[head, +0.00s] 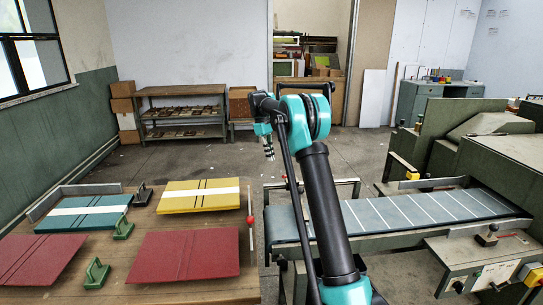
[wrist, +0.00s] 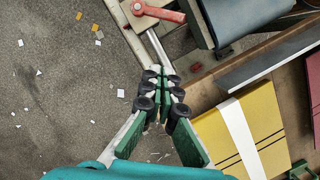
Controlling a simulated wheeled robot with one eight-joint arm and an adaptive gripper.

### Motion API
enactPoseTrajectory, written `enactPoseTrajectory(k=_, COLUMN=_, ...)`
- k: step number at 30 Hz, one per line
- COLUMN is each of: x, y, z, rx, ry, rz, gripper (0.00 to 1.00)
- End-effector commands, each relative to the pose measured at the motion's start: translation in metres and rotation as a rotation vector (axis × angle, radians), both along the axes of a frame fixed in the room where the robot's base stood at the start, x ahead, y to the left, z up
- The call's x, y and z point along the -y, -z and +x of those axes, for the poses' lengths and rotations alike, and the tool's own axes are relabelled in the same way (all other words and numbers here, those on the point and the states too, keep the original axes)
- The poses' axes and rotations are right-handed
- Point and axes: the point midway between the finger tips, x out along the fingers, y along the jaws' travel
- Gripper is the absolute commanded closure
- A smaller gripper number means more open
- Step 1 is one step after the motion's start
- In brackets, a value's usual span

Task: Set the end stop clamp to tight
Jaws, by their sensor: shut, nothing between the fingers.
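In the wrist view a red lever (wrist: 160,13) sits on a pale block at the top edge, at the end of a light metal rail (wrist: 158,47); I take it for the end stop clamp. The block is partly cut off by the picture's edge. My gripper (wrist: 164,80) is shut and empty, its fingertips below the lever in that picture and apart from it. In the head view my gripper (head: 269,153) hangs pointing down, between the table and the conveyor. There I cannot make out the lever clearly; my arm covers part of that area.
The conveyor (head: 420,212) runs to the right of my arm. Floor behind is open.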

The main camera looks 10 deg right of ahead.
Motion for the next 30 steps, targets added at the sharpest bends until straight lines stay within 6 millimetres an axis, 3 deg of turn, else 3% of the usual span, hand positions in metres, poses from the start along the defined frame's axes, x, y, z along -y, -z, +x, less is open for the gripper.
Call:
enactPoseTrajectory(k=10, x=0.013, y=0.067, z=-0.011, rx=0.000, ry=0.000, rz=0.000, gripper=1.00)
enactPoseTrajectory(k=18, x=0.038, y=0.060, z=-0.033, rx=0.000, ry=0.000, rz=0.000, gripper=1.00)
enactPoseTrajectory(k=30, x=0.043, y=0.059, z=-0.037, rx=0.000, ry=0.000, rz=0.000, gripper=1.00)
